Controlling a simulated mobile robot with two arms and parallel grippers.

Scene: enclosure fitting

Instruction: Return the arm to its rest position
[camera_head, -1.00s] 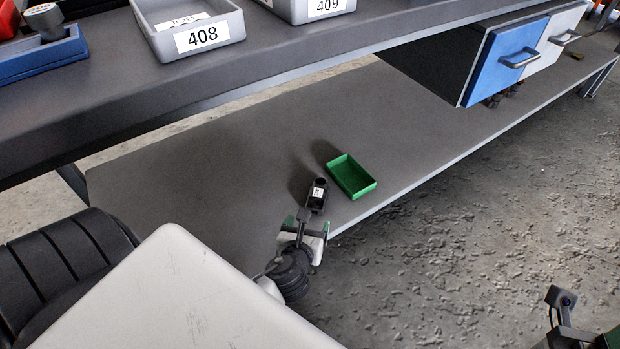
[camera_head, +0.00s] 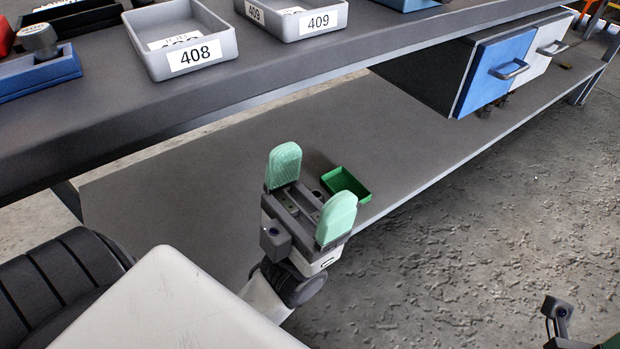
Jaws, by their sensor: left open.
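My left gripper (camera_head: 312,182) is in the middle of the head view, above the lower shelf (camera_head: 200,170). Its two pale green fingers are wide apart, pointing up in the picture, and nothing is clearly held between them. A green open tray (camera_head: 362,190) sits on the lower shelf behind the gripper, partly covered by it. The small black labelled piece seen earlier is now hidden, or nearly so, behind the gripper. Only a dark wrist part of my right arm shows at the bottom right, with its gripper mostly cut off by the frame.
The upper bench carries grey bins labelled 408 (camera_head: 222,52) and 409 (camera_head: 290,30), and a blue holder (camera_head: 40,75) at the left. A blue drawer (camera_head: 497,72) and a white one hang under the bench at right. Open floor (camera_head: 470,250) lies in front.

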